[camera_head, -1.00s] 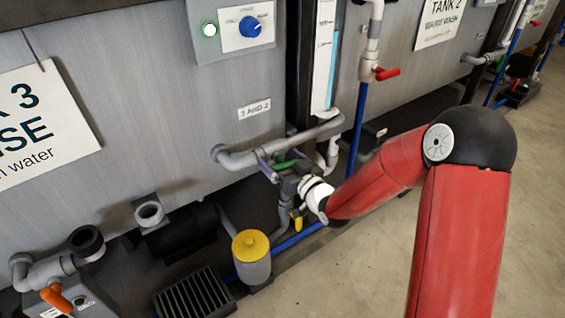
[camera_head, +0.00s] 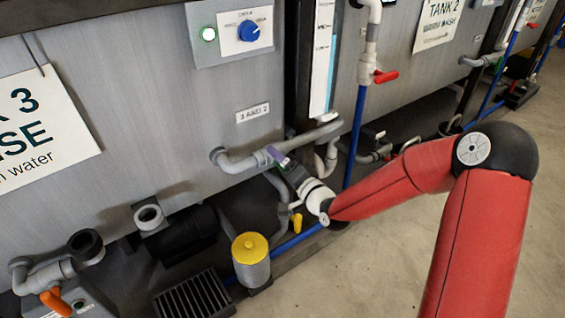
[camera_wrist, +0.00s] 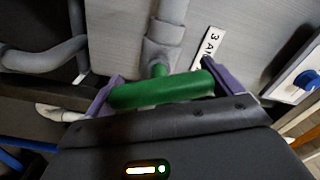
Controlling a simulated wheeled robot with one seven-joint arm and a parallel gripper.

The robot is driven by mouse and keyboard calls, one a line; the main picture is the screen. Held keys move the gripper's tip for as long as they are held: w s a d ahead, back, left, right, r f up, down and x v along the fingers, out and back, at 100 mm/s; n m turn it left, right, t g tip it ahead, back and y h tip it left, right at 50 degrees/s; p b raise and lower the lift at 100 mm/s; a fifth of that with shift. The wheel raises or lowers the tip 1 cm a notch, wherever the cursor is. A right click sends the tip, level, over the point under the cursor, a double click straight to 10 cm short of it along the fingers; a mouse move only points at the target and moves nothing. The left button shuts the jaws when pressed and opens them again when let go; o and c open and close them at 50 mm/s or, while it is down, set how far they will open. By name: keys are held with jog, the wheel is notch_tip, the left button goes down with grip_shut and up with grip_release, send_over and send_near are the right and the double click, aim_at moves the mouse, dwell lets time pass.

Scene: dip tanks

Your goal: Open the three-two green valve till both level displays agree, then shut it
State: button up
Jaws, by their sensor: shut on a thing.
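The green valve handle (camera_wrist: 162,91) lies lengthwise between the purple fingers of my gripper (camera_wrist: 160,76) in the wrist view. My gripper is shut on it. The handle appears crosswise to the grey pipe (camera_wrist: 167,25) behind it. In the head view my gripper (camera_head: 283,161) is at the grey pipe below the "3 AND 2" label (camera_head: 252,113), and the handle is mostly hidden there. A level display (camera_head: 322,60) with a white scale and a pale blue column stands above.
A red-handled valve (camera_head: 385,76) is on the pipe to the right. A yellow-topped canister (camera_head: 250,248), a yellow tap (camera_head: 296,222) and a black grate (camera_head: 194,297) are low down. A panel with a blue knob (camera_head: 249,30) is above. Floor is clear at right.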

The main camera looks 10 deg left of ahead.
jog(key=m+p, duration=0.1)
jog(key=m, duration=0.4)
jog(key=shift+f, duration=0.1)
jog(key=shift+m, duration=0.3)
dwell(0.4)
jog(key=o, duration=0.7)
jog(key=shift+d, duration=0.1)
jog(key=v, duration=0.7)
jog(key=shift+s+d, duration=0.3)
jog(key=shift+f, duration=0.1)
